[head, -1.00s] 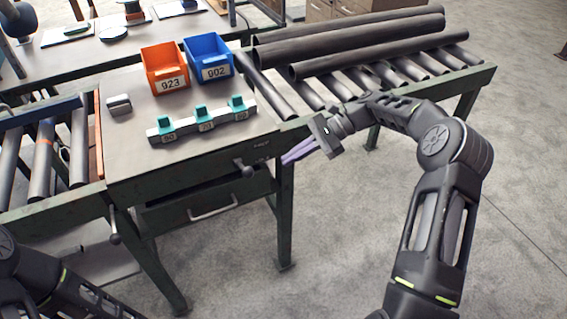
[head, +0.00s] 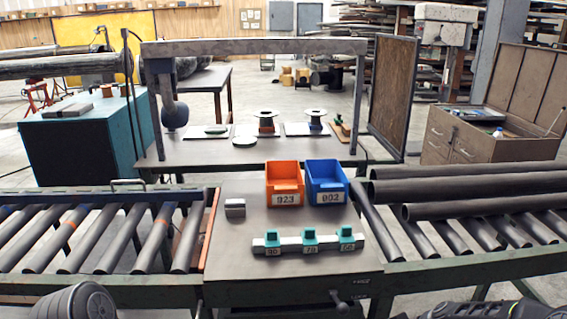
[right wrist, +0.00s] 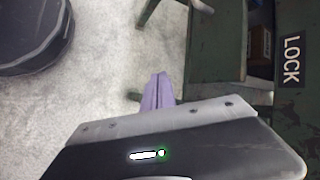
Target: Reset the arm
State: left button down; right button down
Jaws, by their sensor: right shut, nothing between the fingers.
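My right gripper (right wrist: 157,93) shows in the right wrist view with its purple fingers together and nothing between them. It hangs over open grey floor, close to the green frame of the bench (right wrist: 217,55). It touches nothing that I can see. In the head view only a dark part of my right arm (head: 480,310) shows at the bottom right edge; that gripper is out of the picture. A dark rounded part of my left arm (head: 75,303) shows at the bottom left. My left gripper is not in view.
The workbench (head: 230,265) carries an orange bin (head: 284,184), a blue bin (head: 327,182), a rail with teal holders (head: 310,242) and a small grey block (head: 235,208). Dark pipes (head: 470,205) lie on the right roller conveyor. The left rollers (head: 110,238) are empty.

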jog(key=s+a+f+n+h, duration=0.2)
jog(key=s+a+f+n, duration=0.2)
jog(key=s+a+f, duration=0.5)
jog(key=s+a+n+g, duration=0.1)
jog(key=s+a+n, duration=0.1)
jog(key=s, duration=0.5)
jog(key=s+a+n+g, duration=0.1)
jog(key=s+a+n, duration=0.1)
jog(key=s+a, duration=0.2)
jog(key=s+a+f+n+g, duration=0.1)
jog(key=s+a+n, duration=0.1)
jog(key=s, duration=0.7)
jog(key=shift+s+a, duration=0.35)
jog(key=shift+a, duration=0.4)
